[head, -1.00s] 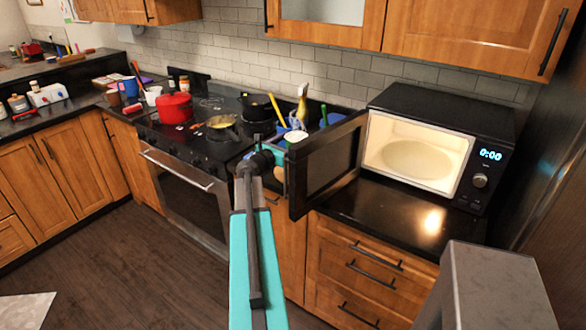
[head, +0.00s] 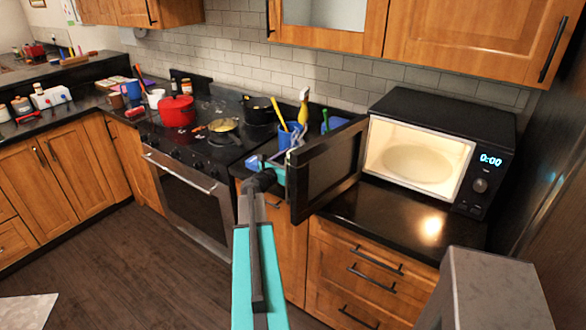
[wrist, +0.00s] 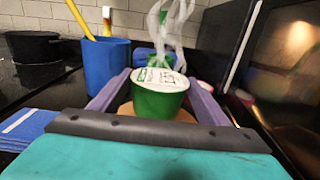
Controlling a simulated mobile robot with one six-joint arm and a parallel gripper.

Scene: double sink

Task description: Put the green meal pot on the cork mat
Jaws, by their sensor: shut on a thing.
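The green meal pot (wrist: 160,96) is upright between the two purple fingers of my gripper (wrist: 162,90) in the wrist view, with a white printed lid and steam rising from it. My gripper is shut on it. A tan round surface, seemingly the cork mat (wrist: 126,108), shows just below the pot. I cannot tell whether the pot touches it. In the head view my gripper (head: 284,165) is low over the counter between stove and microwave, partly hidden by the open microwave door, and the pot is not clearly seen.
The open microwave door (head: 325,170) stands close to the right of my gripper. A blue utensil cup (head: 289,134) stands behind it, and a blue flat thing (wrist: 28,126) lies to the left. The stove (head: 215,150) with pots is further left. The microwave (head: 430,150) is empty.

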